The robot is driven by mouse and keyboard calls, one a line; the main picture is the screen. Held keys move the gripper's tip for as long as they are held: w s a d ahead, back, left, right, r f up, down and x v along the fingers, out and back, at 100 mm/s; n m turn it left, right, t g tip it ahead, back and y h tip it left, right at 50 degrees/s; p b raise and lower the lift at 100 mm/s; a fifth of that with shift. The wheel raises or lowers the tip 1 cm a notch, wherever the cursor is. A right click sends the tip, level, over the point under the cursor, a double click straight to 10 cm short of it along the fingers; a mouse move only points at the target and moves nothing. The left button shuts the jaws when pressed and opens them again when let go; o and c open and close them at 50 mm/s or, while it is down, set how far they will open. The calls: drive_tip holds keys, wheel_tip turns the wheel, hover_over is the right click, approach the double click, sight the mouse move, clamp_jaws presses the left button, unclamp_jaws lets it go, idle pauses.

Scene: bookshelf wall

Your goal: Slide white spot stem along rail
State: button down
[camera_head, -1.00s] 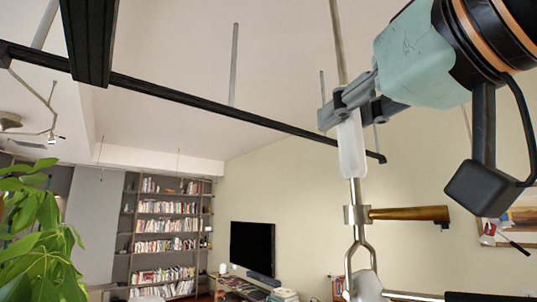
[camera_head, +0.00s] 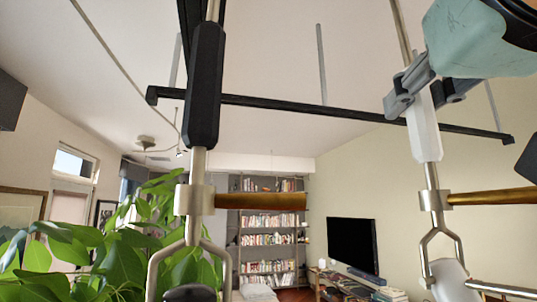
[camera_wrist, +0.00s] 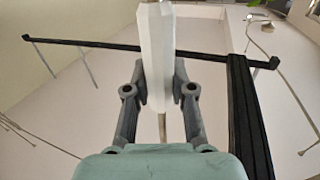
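The white spot stem is a metal rod with a white faceted grip (camera_head: 423,125), a side handle and a forked lower end, hanging upright at the right of the head view. My gripper (camera_head: 428,90) is at the upper part of the white grip. In the wrist view, the fingers of my gripper (camera_wrist: 158,88) press on both sides of the white grip (camera_wrist: 157,55). A long black rail (camera_head: 290,106) crosses under the ceiling behind the stem; it also shows in the wrist view (camera_wrist: 105,47). The stem's top attachment is out of view.
A similar stem with a black grip (camera_head: 205,85) hangs to the left, with clear space between the two. A second black rail (camera_wrist: 248,120) meets the crossbar. A leafy plant (camera_head: 120,250), a bookshelf (camera_head: 268,240) and a television (camera_head: 352,248) are beyond.

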drive_tip(key=c, duration=1)
unclamp_jaws()
drive_tip(key=shift+s+a+r, duration=0.2)
drive_tip(key=shift+s+a, duration=0.05)
drive_tip(key=shift+a, duration=0.45)
drive_tip(key=shift+o, duration=0.2)
drive_tip(key=s, duration=0.6)
drive_tip(key=shift+s+f, duration=0.35)
